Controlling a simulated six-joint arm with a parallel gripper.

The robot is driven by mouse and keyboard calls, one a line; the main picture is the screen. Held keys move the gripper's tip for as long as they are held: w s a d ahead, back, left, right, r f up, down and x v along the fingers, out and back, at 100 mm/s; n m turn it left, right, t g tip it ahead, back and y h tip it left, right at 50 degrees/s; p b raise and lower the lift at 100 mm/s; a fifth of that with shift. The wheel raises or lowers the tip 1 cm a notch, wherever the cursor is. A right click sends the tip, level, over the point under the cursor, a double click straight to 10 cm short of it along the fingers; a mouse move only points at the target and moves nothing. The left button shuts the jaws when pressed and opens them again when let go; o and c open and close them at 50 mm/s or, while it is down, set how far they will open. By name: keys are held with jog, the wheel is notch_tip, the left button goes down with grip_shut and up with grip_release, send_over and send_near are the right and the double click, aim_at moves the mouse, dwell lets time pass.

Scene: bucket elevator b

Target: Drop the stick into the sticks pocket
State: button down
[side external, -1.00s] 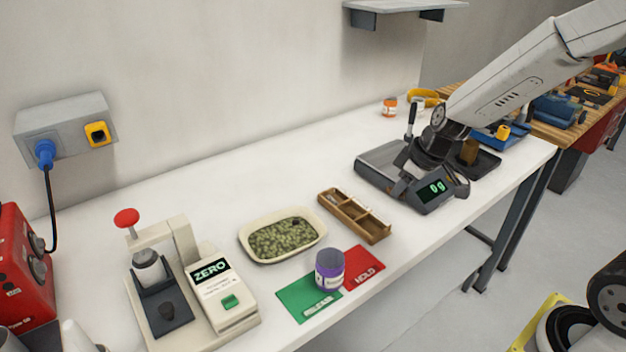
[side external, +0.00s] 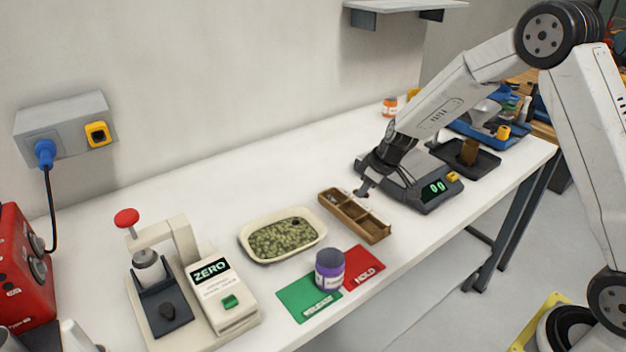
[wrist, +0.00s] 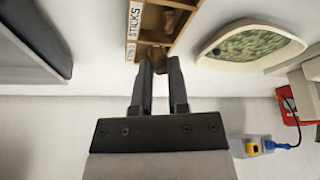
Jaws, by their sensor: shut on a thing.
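The wooden divided tray (side external: 371,235) lies on the white bench, with small metal bits in its far-left compartment. In the wrist view the tray (wrist: 190,4) shows at the top, with a "STICKS" label (wrist: 134,20) on its edge and a smaller label beside it. My gripper (side external: 362,192) is just above the tray's far right edge. The stick cannot be made out clearly; a brownish patch shows between the fingertips.
The scale (side external: 428,208) stands right beside the tray. A dish of green pieces (side external: 283,240) is on its left. The bench behind the dish is clear.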

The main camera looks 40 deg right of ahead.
jog(key=shift+w+f, duration=0.55)
jog(key=shift+f, duration=0.05)
jog(key=shift+w+f, duration=0.1)
jog(key=shift+w+f, duration=0.15)
jog(key=shift+f, duration=0.05)
jog(key=shift+d+f, duration=0.1)
jog(key=shift+f, duration=1.45)
jog(key=shift+f, duration=0.4)
